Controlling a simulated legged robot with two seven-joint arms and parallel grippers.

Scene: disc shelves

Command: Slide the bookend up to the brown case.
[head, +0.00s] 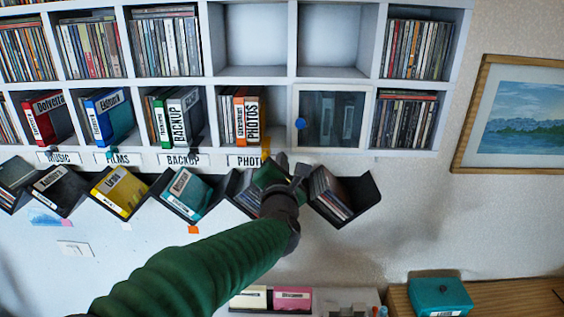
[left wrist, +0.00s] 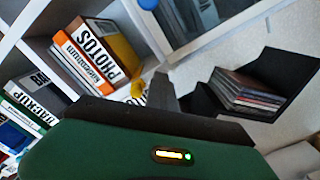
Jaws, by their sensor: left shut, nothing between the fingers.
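The brown case (left wrist: 118,42) stands in the PHOTOS compartment, its white PHOTOS spine facing out, right of an orange-and-white case; it also shows in the head view (head: 253,120). A small yellow piece (left wrist: 137,91), which looks like part of the bookend, shows at the front of that compartment, low and right of the case; it is partly hidden, and I cannot tell whether they touch. My left gripper (head: 287,174) is shut and empty, just below and in front of this compartment. Its dark finger (left wrist: 164,94) is close to the yellow piece in the left wrist view. My right gripper is not visible.
A glass door with a blue knob (head: 300,124) closes the compartment to the right. Tilted black holders hang below the shelf, one with several discs (head: 330,193) right of my gripper. The PHOTO label (head: 247,161) is on the shelf edge.

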